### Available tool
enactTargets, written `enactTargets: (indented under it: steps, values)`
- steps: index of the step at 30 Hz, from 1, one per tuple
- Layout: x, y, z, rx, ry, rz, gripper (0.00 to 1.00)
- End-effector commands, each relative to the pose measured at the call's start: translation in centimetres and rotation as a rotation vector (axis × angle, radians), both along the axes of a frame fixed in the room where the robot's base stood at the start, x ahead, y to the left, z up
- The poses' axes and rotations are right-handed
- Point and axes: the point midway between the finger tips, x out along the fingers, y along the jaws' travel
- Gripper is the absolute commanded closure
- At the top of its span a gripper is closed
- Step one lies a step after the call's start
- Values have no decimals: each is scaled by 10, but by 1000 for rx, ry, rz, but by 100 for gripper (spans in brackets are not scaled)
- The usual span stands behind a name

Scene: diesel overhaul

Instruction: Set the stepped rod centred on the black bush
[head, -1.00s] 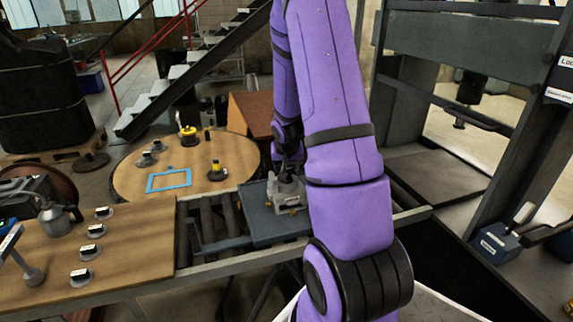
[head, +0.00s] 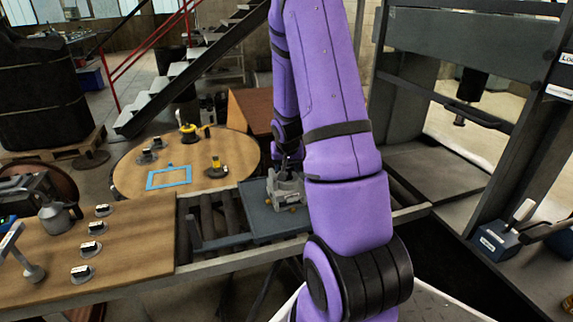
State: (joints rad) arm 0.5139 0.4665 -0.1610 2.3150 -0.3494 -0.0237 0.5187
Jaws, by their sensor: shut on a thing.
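My arm reaches down and away over the dark tray (head: 258,222) on the roller track. My gripper (head: 287,168) is small, dark and partly covered by the arm, just above a grey block-like body (head: 288,190) with small brass-yellow parts at its base. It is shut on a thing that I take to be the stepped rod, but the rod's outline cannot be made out. I cannot pick out the black bush for sure. Whether the held rod touches anything below is hidden.
A wooden bench (head: 135,235) with several labelled round pieces and a metal can (head: 58,218) is at left. Behind it, a round table (head: 127,178) bears a blue frame (head: 169,178) and yellow-and-black parts. A press frame (head: 515,140) stands at right. Rollers left of the tray are bare.

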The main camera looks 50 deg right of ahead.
Motion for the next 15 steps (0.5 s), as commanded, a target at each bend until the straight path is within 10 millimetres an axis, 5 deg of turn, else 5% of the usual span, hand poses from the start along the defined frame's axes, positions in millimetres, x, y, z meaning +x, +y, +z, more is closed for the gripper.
enactTargets:
  steps: [5, 6, 9, 15]
  values:
    - [0, 0, 1, -1, -2, 0, 69]
    - [0, 0, 1, -1, -2, 0, 37]
    - [1, 0, 1, -1, -2, 0, 16]
    - [1, 0, 0, 0, -1, 0, 16]
